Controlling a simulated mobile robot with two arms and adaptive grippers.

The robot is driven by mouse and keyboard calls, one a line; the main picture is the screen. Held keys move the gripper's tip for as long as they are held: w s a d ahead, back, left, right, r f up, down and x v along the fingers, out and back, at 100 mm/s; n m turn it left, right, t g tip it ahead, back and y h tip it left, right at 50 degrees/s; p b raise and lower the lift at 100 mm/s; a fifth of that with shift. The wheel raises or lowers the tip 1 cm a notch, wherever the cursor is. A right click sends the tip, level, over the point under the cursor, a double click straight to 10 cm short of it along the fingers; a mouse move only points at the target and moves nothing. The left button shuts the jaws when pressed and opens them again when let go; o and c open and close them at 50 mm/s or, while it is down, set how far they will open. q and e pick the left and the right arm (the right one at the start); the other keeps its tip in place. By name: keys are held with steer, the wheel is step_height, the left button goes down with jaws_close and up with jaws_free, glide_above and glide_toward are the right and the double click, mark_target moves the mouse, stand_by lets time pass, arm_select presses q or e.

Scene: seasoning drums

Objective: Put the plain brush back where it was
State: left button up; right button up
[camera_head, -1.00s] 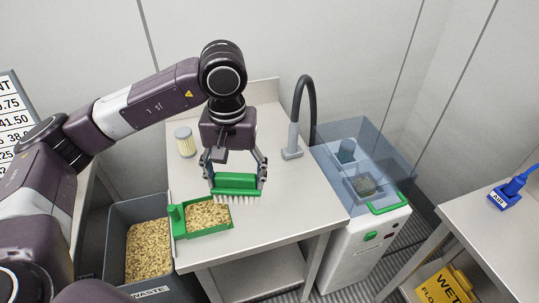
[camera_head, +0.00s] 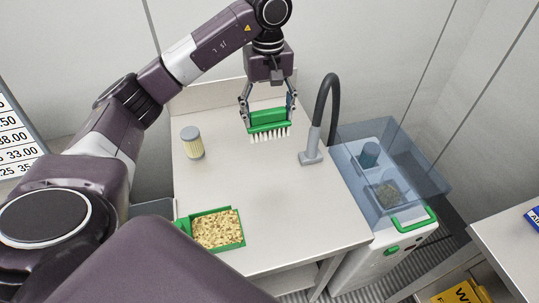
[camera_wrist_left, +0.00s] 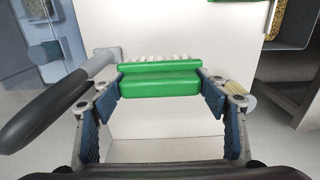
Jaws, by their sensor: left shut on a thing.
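The green brush (camera_head: 268,120) with white bristles is held above the far part of the steel table (camera_head: 270,205), bristles down. It carries no visible marking. My left gripper (camera_head: 268,106) is shut on its green block, with one finger at each end. In the left wrist view the brush (camera_wrist_left: 160,80) sits between the blue finger pads of my gripper (camera_wrist_left: 165,88). Whether the bristles touch the table I cannot tell. My right gripper does not show.
A green tray of crumbs (camera_head: 217,229) lies at the near left of the table. A small grey-lidded jar (camera_head: 192,143) stands at the left. A black hose on a grey base (camera_head: 312,150) stands right of the brush. A blue clear-walled machine (camera_head: 385,190) adjoins the right edge.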

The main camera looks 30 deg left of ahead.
arm_select(q)
step_height(320, 180, down, 14)
steer(key=shift+w+a+f+p, duration=0.1)
steer(key=shift+f+p, duration=0.1)
steer(key=shift+p, duration=0.95)
steer(key=shift+f, duration=0.3)
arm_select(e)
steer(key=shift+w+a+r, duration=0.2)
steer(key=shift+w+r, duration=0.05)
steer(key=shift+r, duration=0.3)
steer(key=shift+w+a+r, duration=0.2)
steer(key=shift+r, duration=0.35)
arm_select(q)
steer(key=shift+f, duration=0.1)
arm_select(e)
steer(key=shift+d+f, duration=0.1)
arm_select(q)
steer(key=shift+f+b, duration=0.1)
steer(key=shift+b, duration=0.2)
steer(key=o, duration=1.1)
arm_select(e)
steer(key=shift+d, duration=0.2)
